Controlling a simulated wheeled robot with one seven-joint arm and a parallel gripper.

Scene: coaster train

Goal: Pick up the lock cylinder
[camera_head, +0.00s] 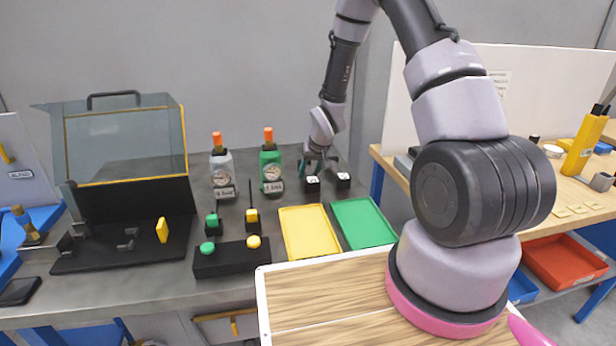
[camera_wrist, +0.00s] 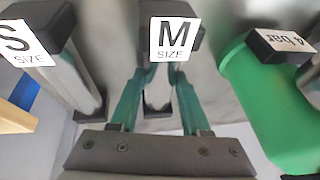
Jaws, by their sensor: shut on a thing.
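My gripper (camera_head: 318,164) is at the back of the grey bench, right of the green bottle. In the wrist view its teal fingers (camera_wrist: 159,82) are shut on a grey metal piece (camera_wrist: 157,96), apparently the lock cylinder. A black block with a white M SIZE label (camera_wrist: 173,33) is at that piece. In the head view the matching black block (camera_head: 312,184) sits just below the fingers; I cannot tell whether the piece is lifted. A similar grey piece (camera_wrist: 75,88) with an S SIZE label stands beside it; its block (camera_head: 343,181) is at the right in the head view.
The green bottle (camera_head: 271,170) stands close to my gripper and shows large in the wrist view (camera_wrist: 262,105). A grey bottle (camera_head: 222,172) is farther left. Yellow (camera_head: 310,232) and green (camera_head: 362,222) trays lie in front. A lidded case (camera_head: 120,150) is at the left.

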